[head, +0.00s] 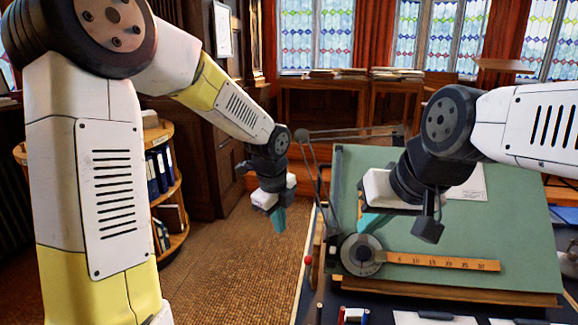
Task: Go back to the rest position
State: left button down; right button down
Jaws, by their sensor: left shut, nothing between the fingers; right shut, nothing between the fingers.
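My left gripper (279,219) hangs in the air left of the drafting table, with its teal fingers pointing down over the carpet. It is shut and empty. My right gripper (372,222) is over the left part of the green drafting board (510,225), above the round protractor head (362,255) and its orange ruler (445,262). Its teal fingers are shut with nothing between them. I cannot tell how high it is above the board.
The drafting machine's arm (308,160) runs up the board's left side and across its top. A white paper (470,184) lies on the board. A round bookshelf (172,190) stands at the left. Carpet (225,270) is clear between shelf and table.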

pick_arm(q)
jog(key=s+a+r+n+t, duration=0.1)
jog(key=s+a+r+n, duration=0.3)
jog(key=s+n, duration=0.2)
jog(key=s+a+r+n+t, duration=0.1)
jog(key=s+a+r+n, duration=0.3)
jog(key=n, duration=0.6)
jog(key=s+a+r+n+t+h, duration=0.1)
jog(key=s+a+r+n, duration=0.3)
jog(key=s+n, duration=0.5)
jog(key=shift+r+t, duration=0.4)
jog(key=shift+r, duration=0.15)
jog(key=shift+a, duration=0.1)
